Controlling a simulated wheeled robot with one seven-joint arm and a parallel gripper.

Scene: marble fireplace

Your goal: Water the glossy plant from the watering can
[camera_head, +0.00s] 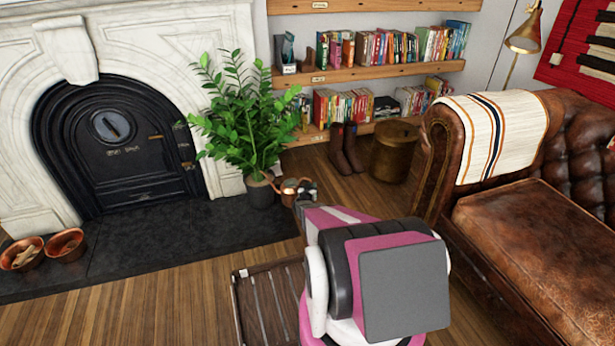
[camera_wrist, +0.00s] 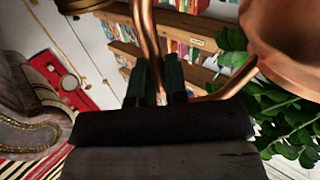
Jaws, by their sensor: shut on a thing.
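The glossy plant (camera_head: 240,115) stands in a dark pot (camera_head: 260,190) on the hearth, right of the fireplace door. Its leaves also show at the right of the wrist view (camera_wrist: 290,120). The copper watering can (camera_head: 289,188) is beside the pot in the head view, partly hidden by my arm. In the wrist view its copper body (camera_wrist: 285,40) fills the upper right, and its handle runs down between my fingers. My gripper (camera_wrist: 157,82) is shut on that handle. The spout tip is not clear, and I cannot tell whether water is flowing.
A slatted wooden crate or tray (camera_head: 268,300) lies on the floor in front. A leather sofa (camera_head: 540,240) stands at right. Bookshelves (camera_head: 370,73), brown boots (camera_head: 346,150) and a brass bin (camera_head: 396,150) are behind. Copper bowls (camera_head: 66,245) sit at the hearth's left.

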